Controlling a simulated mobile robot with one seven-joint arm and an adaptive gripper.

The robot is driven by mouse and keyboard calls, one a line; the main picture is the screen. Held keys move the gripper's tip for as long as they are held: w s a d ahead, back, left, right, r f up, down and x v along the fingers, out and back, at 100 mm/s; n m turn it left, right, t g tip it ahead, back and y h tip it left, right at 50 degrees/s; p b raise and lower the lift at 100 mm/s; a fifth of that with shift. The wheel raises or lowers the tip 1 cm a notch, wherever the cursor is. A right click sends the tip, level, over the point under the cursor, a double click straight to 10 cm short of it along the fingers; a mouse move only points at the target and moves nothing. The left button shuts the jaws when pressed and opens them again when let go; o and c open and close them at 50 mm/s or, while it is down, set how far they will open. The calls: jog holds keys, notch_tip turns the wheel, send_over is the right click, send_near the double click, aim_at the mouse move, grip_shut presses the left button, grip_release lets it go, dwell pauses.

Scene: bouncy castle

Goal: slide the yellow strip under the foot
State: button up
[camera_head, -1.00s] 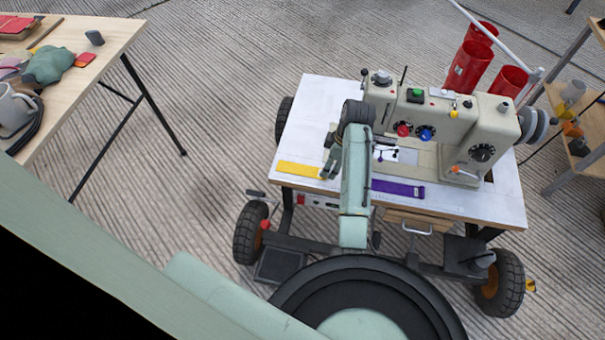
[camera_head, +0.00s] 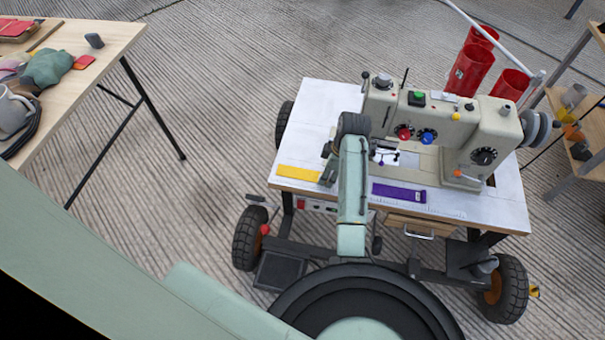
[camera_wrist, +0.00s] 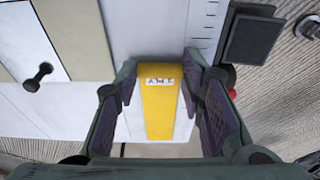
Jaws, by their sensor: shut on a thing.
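The yellow strip (camera_head: 298,173) lies flat near the front left of the white table top. In the wrist view the yellow strip (camera_wrist: 160,110) runs lengthwise between my fingers, with a small marked label near its far end. My gripper (camera_wrist: 160,72) is shut on the strip, one finger along each side. In the head view my gripper (camera_head: 328,173) is at the strip's right end, partly hidden by my arm. The cream sewing machine (camera_head: 435,118) stands behind and to the right. Its foot is small and partly hidden behind my arm, near the needle area (camera_head: 386,157).
A purple strip (camera_head: 398,193) lies at the table's front, right of my arm. The wheeled white table (camera_head: 312,115) has clear room at its back left. Red cylinders (camera_head: 471,68) stand behind the machine. A wooden table (camera_head: 100,50) with several objects is at far left.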

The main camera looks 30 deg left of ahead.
jog(key=shift+r, duration=0.15)
jog(key=shift+r+p, duration=1)
jog(key=shift+p, duration=0.05)
jog(key=shift+r, duration=0.1)
notch_tip(320, 180, up, 4)
jog(key=p, duration=0.4)
dwell(0.3)
